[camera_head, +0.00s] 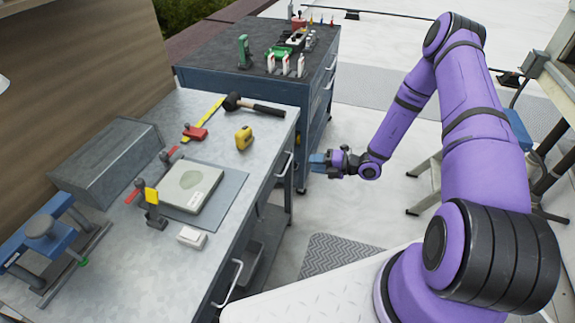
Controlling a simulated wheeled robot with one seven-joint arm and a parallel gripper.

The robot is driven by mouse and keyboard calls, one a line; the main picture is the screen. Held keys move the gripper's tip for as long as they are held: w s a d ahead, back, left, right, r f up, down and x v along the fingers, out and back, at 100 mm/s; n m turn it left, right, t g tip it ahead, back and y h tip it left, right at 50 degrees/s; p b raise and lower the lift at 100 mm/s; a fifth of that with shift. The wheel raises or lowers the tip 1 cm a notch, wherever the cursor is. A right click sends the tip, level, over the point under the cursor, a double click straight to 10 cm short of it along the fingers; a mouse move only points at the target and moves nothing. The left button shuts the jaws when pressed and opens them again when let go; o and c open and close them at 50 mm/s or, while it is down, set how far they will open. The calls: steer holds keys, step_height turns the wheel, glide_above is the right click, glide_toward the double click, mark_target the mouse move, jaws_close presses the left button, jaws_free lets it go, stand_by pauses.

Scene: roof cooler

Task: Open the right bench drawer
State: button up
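The grey metal bench (225,135) runs along the left, with its front side facing right toward the floor. Two pale bar handles show on that front. The farther one, on the right bench drawer, is the right handle (286,164); the nearer one is the left handle (230,283). The right drawer front looks flush with the bench, though it is seen at a steep angle. My gripper (317,162) is a little to the right of the right handle, apparently apart from it, with its fingers pointing left. The fingers are too small to tell whether they are open.
A blue tool cabinet (215,75) stands beyond the bench, close behind my gripper. A stepladder (425,185) stands right. Floor between is clear.

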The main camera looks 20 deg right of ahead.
mark_target(288, 164)
steer(key=shift+m, duration=0.6)
steer(key=x, duration=0.3)
steer(key=f+x, duration=0.1)
steer(key=x, duration=0.7)
steer(key=shift+d+f, duration=0.25)
jaws_close()
